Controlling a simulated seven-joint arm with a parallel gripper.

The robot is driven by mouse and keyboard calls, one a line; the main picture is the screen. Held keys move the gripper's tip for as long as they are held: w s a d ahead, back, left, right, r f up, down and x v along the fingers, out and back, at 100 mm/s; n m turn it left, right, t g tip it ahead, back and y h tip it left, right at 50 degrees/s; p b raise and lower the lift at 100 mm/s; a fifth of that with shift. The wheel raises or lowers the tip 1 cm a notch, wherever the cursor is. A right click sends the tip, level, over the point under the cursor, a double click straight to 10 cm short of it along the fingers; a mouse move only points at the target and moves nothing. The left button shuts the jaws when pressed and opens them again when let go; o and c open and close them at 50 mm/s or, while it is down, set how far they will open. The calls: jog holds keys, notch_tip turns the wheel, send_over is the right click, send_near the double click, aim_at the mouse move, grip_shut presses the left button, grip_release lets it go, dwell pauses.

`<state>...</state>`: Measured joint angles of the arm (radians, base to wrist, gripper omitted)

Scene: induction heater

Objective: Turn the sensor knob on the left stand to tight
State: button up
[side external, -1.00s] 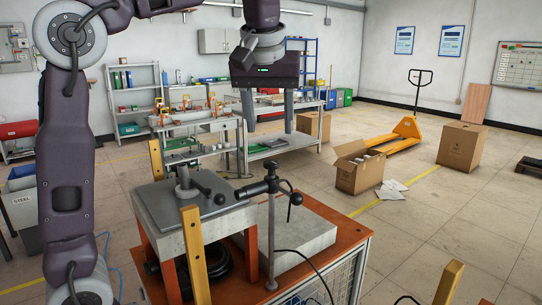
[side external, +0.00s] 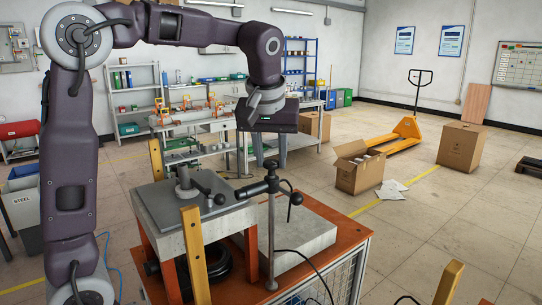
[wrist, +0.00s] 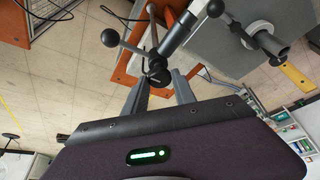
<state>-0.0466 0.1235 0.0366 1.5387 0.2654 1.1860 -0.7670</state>
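A slim metal stand (side external: 271,240) rises from the orange bench and carries a black clamp (side external: 271,186) with a sensor rod pointing left. A black ball-ended knob lever (side external: 295,199) hangs on the clamp's right side. In the wrist view the clamp (wrist: 158,68) lies just beyond my fingertips, and a lever ball (wrist: 110,38) sticks out to the left. My gripper (side external: 269,164) points down, above and behind the clamp in the side view. In the wrist view (wrist: 160,76) its two fingers are apart, with nothing held; I cannot tell whether they touch the knob.
Yellow posts (side external: 195,250) stand at the bench edges. A pale block (side external: 310,232) lies behind the stand. A black cable runs off the bench's front right.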

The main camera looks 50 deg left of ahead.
grip_shut()
jog(key=shift+m, duration=0.3)
jog(key=m, duration=0.2)
jog(key=m+t+h, duration=0.1)
jog(key=shift+s+a+m, duration=0.15)
jog(key=shift+m, duration=0.25)
jog(key=m+h, duration=0.1)
jog(key=m, duration=0.2)
jog(key=shift+a+m+h, duration=0.15)
jog(key=shift+m+h, duration=0.25)
jog(key=m+h, duration=0.1)
jog(key=m, duration=0.1)
jog(key=m+h, duration=0.1)
jog(key=m, duration=0.2)
jog(key=shift+a, duration=0.2)
jog(key=shift+a+m+g+h, duration=0.1)
jog(key=shift+m+g+h, duration=0.2)
jog(key=shift+m, duration=0.85)
jog(key=shift+a+m+g+h, duration=0.15)
jog(key=shift+m+h, duration=0.25)
jog(key=shift+m, duration=0.75)
jog(key=shift+d, duration=0.1)
